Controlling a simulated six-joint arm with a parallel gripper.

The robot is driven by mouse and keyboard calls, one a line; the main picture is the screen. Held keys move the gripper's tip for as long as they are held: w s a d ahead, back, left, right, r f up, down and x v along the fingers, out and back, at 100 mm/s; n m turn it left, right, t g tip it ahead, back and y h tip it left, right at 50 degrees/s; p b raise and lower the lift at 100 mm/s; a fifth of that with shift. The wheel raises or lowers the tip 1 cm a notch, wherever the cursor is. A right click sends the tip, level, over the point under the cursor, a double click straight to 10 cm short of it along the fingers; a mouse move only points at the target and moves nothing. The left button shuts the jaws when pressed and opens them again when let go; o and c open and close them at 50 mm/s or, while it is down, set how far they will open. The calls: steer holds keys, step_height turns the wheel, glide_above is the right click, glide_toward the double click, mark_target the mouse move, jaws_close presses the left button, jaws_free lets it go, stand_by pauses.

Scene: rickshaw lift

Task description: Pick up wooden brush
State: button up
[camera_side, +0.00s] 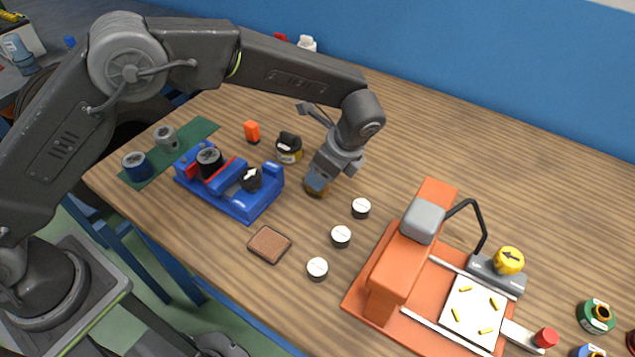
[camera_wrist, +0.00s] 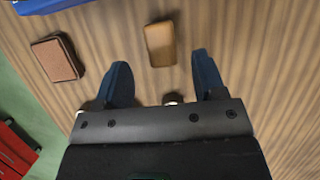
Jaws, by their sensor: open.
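A tan, rounded wooden block (camera_wrist: 160,44), which looks like the wooden brush, lies flat on the table in the wrist view. It is just beyond my fingertips, roughly in line with the gap between them. In the side view, the brush (camera_side: 315,191) is a small brownish shape under my gripper (camera_side: 319,180), mostly hidden by the fingers. My gripper also shows in the wrist view (camera_wrist: 160,75), with its two blue fingers spread and nothing between them at the tips. I cannot tell its exact height above the table.
A brown pad (camera_side: 269,244) lies near the front edge. Several white-topped discs (camera_side: 341,236) are right of it. A blue fixture (camera_side: 243,205) stands left of my gripper, a black-and-yellow jar (camera_side: 289,148) behind it. An orange machine (camera_side: 405,258) stands at right.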

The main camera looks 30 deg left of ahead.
steer(key=shift+x, duration=2.4)
steer(key=shift+w+a+r, duration=0.1)
steer(key=shift+a, duration=0.05)
steer(key=c, duration=1)
